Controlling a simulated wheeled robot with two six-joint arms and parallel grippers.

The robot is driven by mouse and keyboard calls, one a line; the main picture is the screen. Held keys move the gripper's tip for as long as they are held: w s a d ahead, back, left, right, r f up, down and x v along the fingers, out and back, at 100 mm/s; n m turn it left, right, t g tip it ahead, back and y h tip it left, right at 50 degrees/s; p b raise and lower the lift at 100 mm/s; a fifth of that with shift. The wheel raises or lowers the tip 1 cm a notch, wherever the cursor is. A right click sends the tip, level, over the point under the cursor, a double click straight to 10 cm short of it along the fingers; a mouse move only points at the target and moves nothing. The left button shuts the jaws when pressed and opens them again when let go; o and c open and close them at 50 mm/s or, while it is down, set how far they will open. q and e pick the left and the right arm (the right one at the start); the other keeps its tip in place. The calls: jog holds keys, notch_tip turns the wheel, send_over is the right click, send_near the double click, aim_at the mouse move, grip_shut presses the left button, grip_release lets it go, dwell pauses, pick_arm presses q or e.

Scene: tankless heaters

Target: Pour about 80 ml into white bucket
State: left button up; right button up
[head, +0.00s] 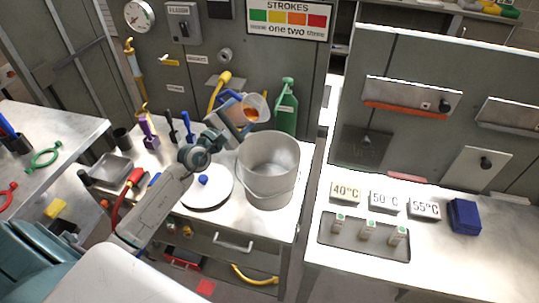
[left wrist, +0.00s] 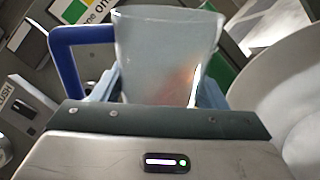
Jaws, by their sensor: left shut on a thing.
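The white bucket (head: 268,178) stands upright on the bench, with its open top facing up and a wire handle across its front. It also shows at the right of the left wrist view (left wrist: 302,135). My left gripper (head: 238,113) is shut on a translucent jug (head: 259,104) with a blue handle (left wrist: 66,62). The jug is tilted, above and behind the bucket's back left rim. Something orange-red shows inside it. The jug fills the middle of the left wrist view (left wrist: 165,50). I cannot see a stream of liquid. My right gripper is out of view.
A white round plate (head: 213,193) with a blue knob lies left of the bucket. A green bottle (head: 287,108) stands behind it. A grey tray (head: 112,168) and several tools are at the bench's left. The right counter holds temperature signs (head: 385,202) and a blue box (head: 464,216).

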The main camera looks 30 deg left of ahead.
pick_arm(q)
jog(key=shift+m+b, duration=0.3)
jog(key=shift+f, duration=0.1)
jog(key=shift+b, duration=0.45)
jog(key=shift+f+m+h+b, duration=0.15)
jog(key=shift+m+h+b, duration=0.15)
jog(key=shift+m+b, duration=0.3)
jog(key=shift+f+m+b, duration=0.1)
jog(key=shift+m+b, duration=0.3)
jog(key=shift+b, duration=0.15)
jog(key=shift+r, duration=0.2)
jog(key=shift+r, duration=0.15)
jog(key=shift+r+m, duration=0.15)
jog(key=shift+m, duration=0.15)
